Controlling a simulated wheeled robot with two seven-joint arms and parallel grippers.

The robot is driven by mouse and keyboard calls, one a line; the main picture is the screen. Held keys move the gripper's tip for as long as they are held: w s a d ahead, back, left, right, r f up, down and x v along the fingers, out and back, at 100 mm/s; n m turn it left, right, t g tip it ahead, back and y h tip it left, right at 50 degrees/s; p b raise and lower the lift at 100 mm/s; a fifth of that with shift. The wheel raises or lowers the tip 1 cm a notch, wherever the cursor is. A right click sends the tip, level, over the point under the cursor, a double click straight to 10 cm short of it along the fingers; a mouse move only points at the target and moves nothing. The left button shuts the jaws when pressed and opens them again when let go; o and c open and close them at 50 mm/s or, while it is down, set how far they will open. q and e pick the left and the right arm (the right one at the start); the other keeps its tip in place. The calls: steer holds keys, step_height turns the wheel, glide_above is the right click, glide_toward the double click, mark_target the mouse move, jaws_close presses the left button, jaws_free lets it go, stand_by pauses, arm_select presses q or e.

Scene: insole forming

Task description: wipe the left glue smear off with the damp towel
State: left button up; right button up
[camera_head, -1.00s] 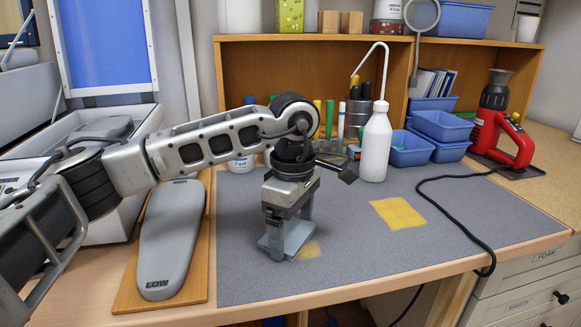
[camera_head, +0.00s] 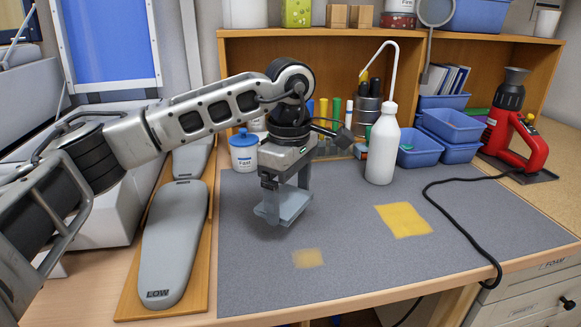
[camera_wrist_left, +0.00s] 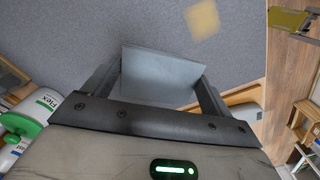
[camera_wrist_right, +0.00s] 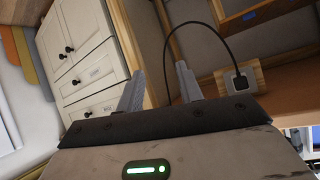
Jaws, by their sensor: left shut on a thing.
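My left gripper (camera_head: 284,203) is shut on a folded grey-blue damp towel (camera_head: 287,208). The towel also shows between the fingers in the left wrist view (camera_wrist_left: 158,75). It is at the mat's left-middle, behind the left glue smear and apart from it; I cannot tell whether it touches the mat. The left glue smear (camera_head: 308,258) is a small, faint tan-yellow patch near the front, and one smear shows in the left wrist view (camera_wrist_left: 202,18). The right glue smear (camera_head: 403,220) is larger and brighter yellow. My right gripper (camera_wrist_right: 160,82) is open and empty, away from the mat.
A white wash bottle (camera_head: 382,148) stands behind the right smear. A blue-lidded jar (camera_head: 243,152) is behind my left gripper. A grey insole form (camera_head: 172,245) lies left of the grey mat (camera_head: 250,280). A black cable (camera_head: 460,225) crosses the right side; the mat's front is clear.

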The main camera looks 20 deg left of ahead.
arm_select(q)
steer(key=shift+r+p, duration=0.95)
steer(key=shift+r, duration=0.75)
steer(key=shift+s+f, duration=0.1)
